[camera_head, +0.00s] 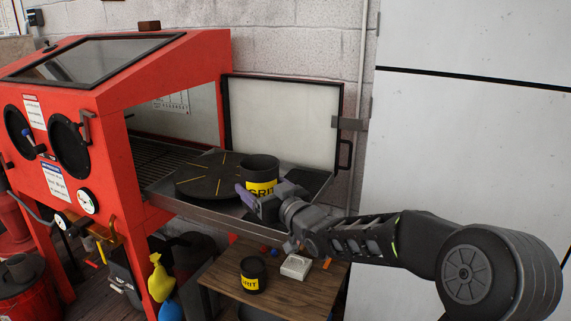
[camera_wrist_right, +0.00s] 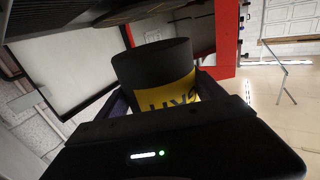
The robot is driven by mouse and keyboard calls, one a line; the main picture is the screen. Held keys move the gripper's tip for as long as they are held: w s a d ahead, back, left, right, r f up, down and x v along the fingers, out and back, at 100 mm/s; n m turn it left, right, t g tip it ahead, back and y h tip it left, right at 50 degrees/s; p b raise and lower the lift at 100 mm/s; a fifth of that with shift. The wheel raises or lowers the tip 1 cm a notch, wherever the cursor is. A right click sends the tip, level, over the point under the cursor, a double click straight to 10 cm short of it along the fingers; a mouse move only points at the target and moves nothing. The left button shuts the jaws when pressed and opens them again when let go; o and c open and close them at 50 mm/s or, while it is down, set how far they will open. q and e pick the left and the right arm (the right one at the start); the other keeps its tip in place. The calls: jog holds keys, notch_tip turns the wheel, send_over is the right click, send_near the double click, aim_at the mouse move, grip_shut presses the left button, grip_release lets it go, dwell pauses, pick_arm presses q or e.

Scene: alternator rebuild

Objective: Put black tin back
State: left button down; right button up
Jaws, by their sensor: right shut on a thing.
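A black tin (camera_head: 259,168) with a yellow GRIT label is between the fingers of my right gripper (camera_head: 250,198), at the right side of the round turntable. My right gripper is shut on it. In the right wrist view the tin (camera_wrist_right: 152,68) fills the middle, with a finger on either side of its yellow label. The tin looks upright in the head view. I cannot tell whether its base touches the tray or hangs just above it. A second, smaller-looking black tin (camera_head: 252,273) with a yellow label stands on the wooden table. My left gripper is not in view.
The red blast cabinet (camera_head: 165,75) has its side door (camera_head: 280,120) open. A dark turntable (camera_head: 206,176) lies on the pulled-out metal tray (camera_head: 195,209). The wooden table (camera_head: 222,278) below holds a small white box (camera_head: 296,267). A yellow spray bottle (camera_head: 160,278) is at the lower left.

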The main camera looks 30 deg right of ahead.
jog(key=s+a+f, duration=0.2)
jog(key=a+f, duration=0.4)
jog(key=f, duration=0.4)
jog(key=s+a+f+m+h, duration=0.1)
jog(key=s+a+f, duration=0.2)
jog(key=a+f, duration=0.4)
notch_tip(320, 180, down, 4)
jog(key=shift+s+r+h, duration=0.2)
jog(key=shift+s+h, duration=0.05)
jog(key=shift+h, duration=0.05)
